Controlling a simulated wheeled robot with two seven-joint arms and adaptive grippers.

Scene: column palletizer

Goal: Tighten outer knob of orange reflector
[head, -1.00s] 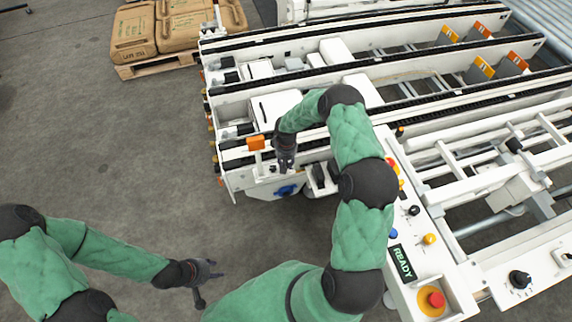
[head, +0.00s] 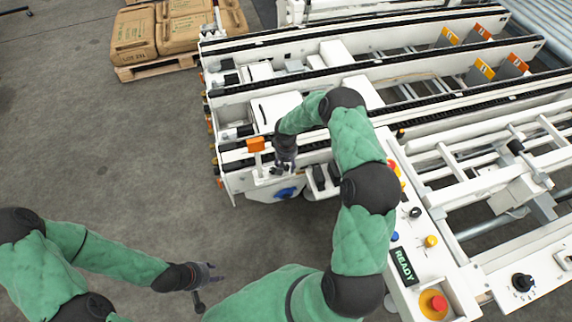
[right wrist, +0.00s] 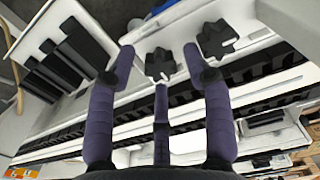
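The orange reflector (head: 256,144) stands on a small mount at the machine's near left corner. My right gripper (head: 281,169) points down just right of it in the head view. In the right wrist view its purple-grey fingers (right wrist: 158,65) are spread apart. A black lobed knob (right wrist: 159,63) lies between the fingertips in that picture; I cannot tell whether they touch it. A second black lobed knob (right wrist: 216,39) lies to the right, beyond the right finger. Which knob is the outer one is unclear. My left gripper (head: 214,275) hangs over the floor, away from the machine.
White conveyor rails (head: 330,68) run behind my right gripper. A blue round part (head: 287,193) sits on the machine's front below it. A control panel with a red button (head: 433,303) is at the lower right. Grey floor (head: 110,150) is clear on the left.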

